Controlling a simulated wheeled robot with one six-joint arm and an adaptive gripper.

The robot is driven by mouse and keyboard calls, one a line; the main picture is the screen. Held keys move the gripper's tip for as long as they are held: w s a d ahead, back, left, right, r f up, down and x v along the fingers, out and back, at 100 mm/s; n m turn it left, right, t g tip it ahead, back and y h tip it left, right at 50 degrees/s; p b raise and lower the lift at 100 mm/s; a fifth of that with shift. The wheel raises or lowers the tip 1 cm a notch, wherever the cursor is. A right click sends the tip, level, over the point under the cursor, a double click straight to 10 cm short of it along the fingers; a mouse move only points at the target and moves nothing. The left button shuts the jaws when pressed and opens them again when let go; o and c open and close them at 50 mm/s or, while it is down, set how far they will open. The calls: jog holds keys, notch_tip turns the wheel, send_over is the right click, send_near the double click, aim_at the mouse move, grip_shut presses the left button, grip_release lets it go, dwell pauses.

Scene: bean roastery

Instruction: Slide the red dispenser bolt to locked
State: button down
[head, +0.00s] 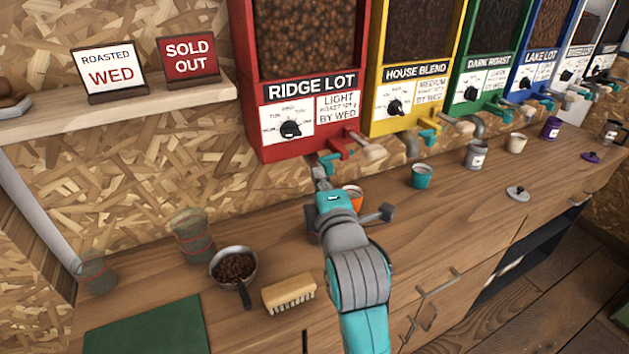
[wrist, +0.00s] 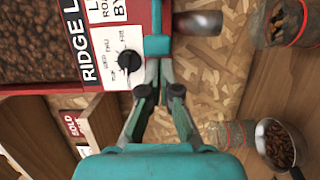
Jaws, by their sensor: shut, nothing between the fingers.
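The red dispenser (head: 310,120), labelled Ridge Lot, stands on the wall above the counter. Its teal bolt (head: 332,161) sits at the bottom by the outlet and shows as a teal block in the wrist view (wrist: 157,45). My gripper (head: 318,174) is just below and beside the bolt. In the wrist view my gripper's fingertips (wrist: 157,66) are together, with nothing between them, right at the bolt's edge. I cannot tell whether they touch it. The bolt's travel and any locked mark are not readable.
A wooden-ended handle (head: 371,150) juts out right of the bolt. An orange cup (head: 354,195) stands on the counter behind my arm. A pan of beans (head: 234,268), a brush (head: 288,294) and glass jars (head: 192,235) are at left. A yellow dispenser (head: 408,95) adjoins on the right.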

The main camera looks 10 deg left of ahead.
jog(key=shift+w+d, duration=0.55)
jog(key=shift+d, duration=0.3)
jog(key=shift+w+d, duration=0.55)
jog(key=shift+d, duration=0.25)
